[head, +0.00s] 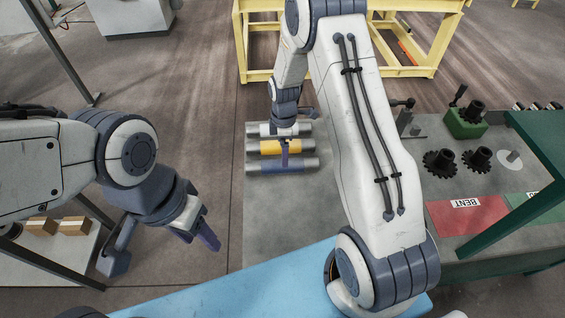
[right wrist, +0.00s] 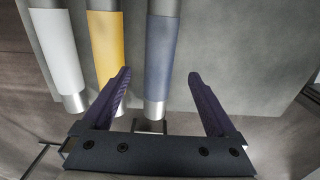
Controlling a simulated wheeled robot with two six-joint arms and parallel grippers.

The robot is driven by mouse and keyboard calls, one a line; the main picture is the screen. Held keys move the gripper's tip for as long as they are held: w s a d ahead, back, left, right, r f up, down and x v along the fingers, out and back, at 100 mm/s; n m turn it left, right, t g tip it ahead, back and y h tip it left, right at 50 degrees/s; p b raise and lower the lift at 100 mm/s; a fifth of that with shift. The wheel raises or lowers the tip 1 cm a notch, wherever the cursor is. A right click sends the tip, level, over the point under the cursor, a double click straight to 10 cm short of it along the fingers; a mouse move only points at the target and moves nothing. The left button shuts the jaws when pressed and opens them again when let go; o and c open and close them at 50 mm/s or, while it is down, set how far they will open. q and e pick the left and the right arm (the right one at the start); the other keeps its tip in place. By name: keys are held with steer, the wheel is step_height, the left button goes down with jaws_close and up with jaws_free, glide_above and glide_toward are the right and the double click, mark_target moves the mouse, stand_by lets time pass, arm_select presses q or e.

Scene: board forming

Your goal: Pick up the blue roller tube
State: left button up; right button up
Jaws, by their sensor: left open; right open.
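The blue roller tube (head: 288,166) has grey metal ends and lies on the grey table, nearest of three parallel tubes. In the right wrist view the blue tube (right wrist: 162,55) shows between the two fingers of my open right gripper (right wrist: 159,75), closer to the left finger. Its metal end points towards the gripper's base. I cannot tell how far the fingers are above it. In the head view my right gripper (head: 298,134) is over the tubes and hides part of them. My left gripper (head: 160,250) is open and empty, off the table to the left.
A yellow tube (right wrist: 108,50) and a white tube (right wrist: 57,55) lie beside the blue one. Dark gears (head: 440,162), a green block (head: 466,123) and a red mat (head: 467,220) marked BENT are on the table's right. A light blue surface (head: 230,290) is in front.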

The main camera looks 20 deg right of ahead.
steer(key=shift+f, duration=0.95)
steer(key=f+p, duration=0.1)
steer(key=f, duration=0.1)
steer(key=f+p, duration=0.2)
steer(key=shift+w+a+f, duration=0.1)
steer(key=shift+a, duration=0.1)
steer(key=shift+f, duration=0.65)
steer(key=shift+w+r, duration=0.1)
jaws_close()
